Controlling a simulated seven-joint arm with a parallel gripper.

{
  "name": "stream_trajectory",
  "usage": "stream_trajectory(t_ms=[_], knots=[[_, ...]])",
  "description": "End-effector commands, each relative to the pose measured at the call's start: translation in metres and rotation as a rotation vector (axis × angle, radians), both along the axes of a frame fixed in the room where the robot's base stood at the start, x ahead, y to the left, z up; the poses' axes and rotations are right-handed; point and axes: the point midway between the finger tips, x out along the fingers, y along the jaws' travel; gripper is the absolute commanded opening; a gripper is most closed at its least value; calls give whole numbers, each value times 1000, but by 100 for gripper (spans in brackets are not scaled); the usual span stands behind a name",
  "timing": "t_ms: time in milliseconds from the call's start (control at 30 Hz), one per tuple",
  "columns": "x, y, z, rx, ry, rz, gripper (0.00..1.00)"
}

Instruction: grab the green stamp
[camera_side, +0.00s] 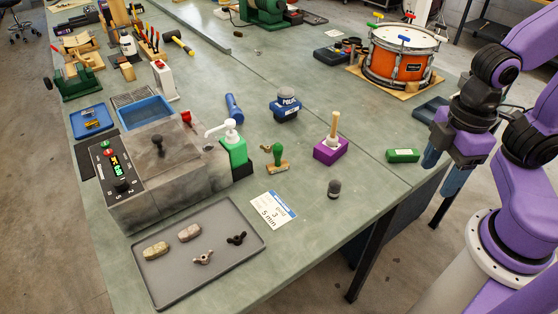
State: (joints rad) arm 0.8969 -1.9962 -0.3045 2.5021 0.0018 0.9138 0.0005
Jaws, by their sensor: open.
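The green stamp (277,158) stands upright on the bench near the middle of the side view. It has a green handle on a brownish base with a green lower edge. My gripper (442,168) is at the right, by the bench's right edge, with its two blue fingers pointing down and apart. Nothing shows between them. It is well to the right of the stamp and not touching it.
A green block (403,155) and a purple block with a wooden-handled tool (331,150) lie between my gripper and the stamp. A green pump bottle (234,148) is close left of the stamp. A dark-topped small cylinder (334,189) and a printed card (273,209) are in front.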

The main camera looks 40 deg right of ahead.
Motion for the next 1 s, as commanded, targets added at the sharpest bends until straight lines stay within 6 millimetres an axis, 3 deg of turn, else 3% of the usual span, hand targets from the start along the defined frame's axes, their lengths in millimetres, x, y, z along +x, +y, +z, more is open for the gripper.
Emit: stream_trajectory(t_ms=[267,333,667,767,1000], knots=[[0,0,0,0,0,0,62],[0,0,0,0,0,0,72],[4,2,0,-13,-1,10,72],[17,11,-1,-59,-11,46,72],[81,53,-11,-288,-45,224,72]])
